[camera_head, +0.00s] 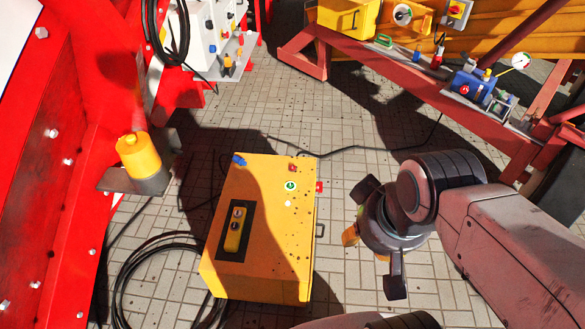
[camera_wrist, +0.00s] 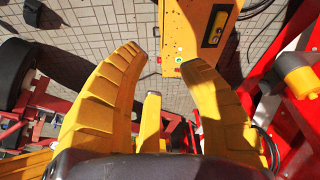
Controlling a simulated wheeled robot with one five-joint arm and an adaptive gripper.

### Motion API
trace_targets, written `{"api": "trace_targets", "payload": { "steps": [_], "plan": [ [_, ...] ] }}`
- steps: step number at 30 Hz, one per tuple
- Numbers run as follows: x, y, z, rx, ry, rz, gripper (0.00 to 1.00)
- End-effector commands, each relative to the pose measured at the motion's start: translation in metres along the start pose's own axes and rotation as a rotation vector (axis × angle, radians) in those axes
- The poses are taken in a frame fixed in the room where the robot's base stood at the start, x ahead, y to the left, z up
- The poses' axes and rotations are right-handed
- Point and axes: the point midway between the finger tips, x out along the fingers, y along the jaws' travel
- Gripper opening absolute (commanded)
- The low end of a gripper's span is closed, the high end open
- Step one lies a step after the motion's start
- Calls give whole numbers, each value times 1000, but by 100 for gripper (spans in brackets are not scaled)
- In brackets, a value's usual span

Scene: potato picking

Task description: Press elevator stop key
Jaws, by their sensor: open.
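A yellow control box (camera_head: 262,272) stands on the paved floor at the middle of the head view. Its top carries a red button (camera_head: 292,168), a green-and-white round button (camera_head: 290,186), a small white button (camera_head: 287,204) and a black panel (camera_head: 222,250) with a yellow switch unit (camera_head: 234,230). No label is readable, so I cannot tell which is the elevator stop key. My gripper (camera_head: 372,238) is right of the box, apart from it, open and empty. In the wrist view my gripper (camera_wrist: 164,62) has spread yellow fingers; the box (camera_wrist: 182,20) lies beyond them, with the green button (camera_wrist: 179,59) between.
Black cables (camera_head: 150,255) coil left of the box. Red machinery (camera_head: 50,180) with a yellow beacon (camera_head: 139,155) fills the left side. A red frame (camera_head: 400,95) with controls crosses the upper right. Paved floor is free between box and gripper.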

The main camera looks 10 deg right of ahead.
Motion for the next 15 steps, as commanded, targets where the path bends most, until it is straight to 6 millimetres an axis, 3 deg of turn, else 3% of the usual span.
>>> {"api": "trace_targets", "payload": {
  "steps": [12,15],
  "plan": [
    [0,0,0,0,0,0,0],
    [0,0,0,0,0,0,0]
  ]
}}
